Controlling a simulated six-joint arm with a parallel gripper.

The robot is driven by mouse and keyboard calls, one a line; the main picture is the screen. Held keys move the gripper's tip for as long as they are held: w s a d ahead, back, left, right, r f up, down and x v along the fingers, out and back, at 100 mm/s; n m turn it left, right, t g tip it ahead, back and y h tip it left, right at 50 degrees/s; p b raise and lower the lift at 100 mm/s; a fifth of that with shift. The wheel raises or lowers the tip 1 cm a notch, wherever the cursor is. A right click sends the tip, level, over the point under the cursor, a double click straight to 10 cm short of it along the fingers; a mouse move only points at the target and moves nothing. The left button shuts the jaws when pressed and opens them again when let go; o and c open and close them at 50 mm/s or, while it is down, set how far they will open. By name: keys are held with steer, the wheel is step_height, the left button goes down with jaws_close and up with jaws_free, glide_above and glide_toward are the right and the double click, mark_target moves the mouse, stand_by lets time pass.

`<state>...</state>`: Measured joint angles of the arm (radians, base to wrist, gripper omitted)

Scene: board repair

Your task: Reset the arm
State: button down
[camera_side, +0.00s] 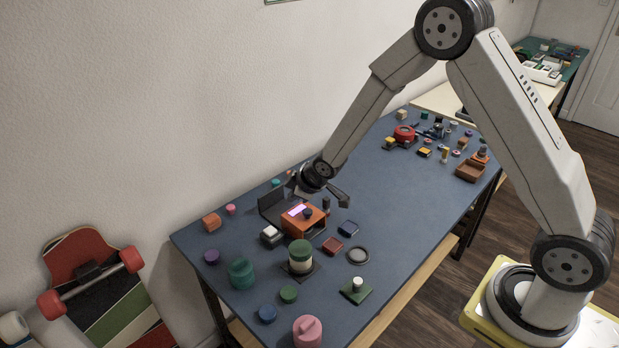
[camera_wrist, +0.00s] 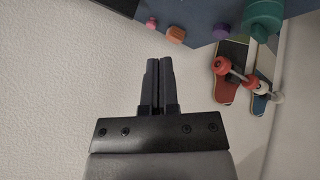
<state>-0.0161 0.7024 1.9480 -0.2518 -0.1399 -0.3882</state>
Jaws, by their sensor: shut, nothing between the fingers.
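My gripper (camera_wrist: 157,60) is shut and empty, with its two dark fingers side by side in the wrist view. Behind the fingers, that view shows mostly the pale wall. In the side view my arm is bent in a high arch, and its wrist end hangs over the blue table (camera_side: 392,210), above the orange device (camera_side: 303,222) with a lit pink screen.
Around the device stand a green-and-white cylinder (camera_side: 300,256), a green jar (camera_side: 241,273) and a pink part (camera_side: 307,331). More small parts, including a red round one (camera_side: 404,133), lie at the table's far end. Skateboards (camera_side: 95,275) lean on the wall. The table's middle is clear.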

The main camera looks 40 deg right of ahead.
steer(key=s+r+m+g, duration=0.2)
steer(key=s+r+m, duration=0.1)
steer(key=s, duration=0.8)
steer(key=s+d+r+m+g, duration=0.1)
steer(key=s+r+m, duration=0.3)
steer(key=s, duration=0.8)
steer(key=shift+s+d+r+m+g+h, duration=0.2)
steer(key=shift+s+r+m+g+h, duration=0.1)
steer(key=shift+r+g, duration=0.4)
steer(key=shift+f, duration=0.1)
stand_by(1.4)
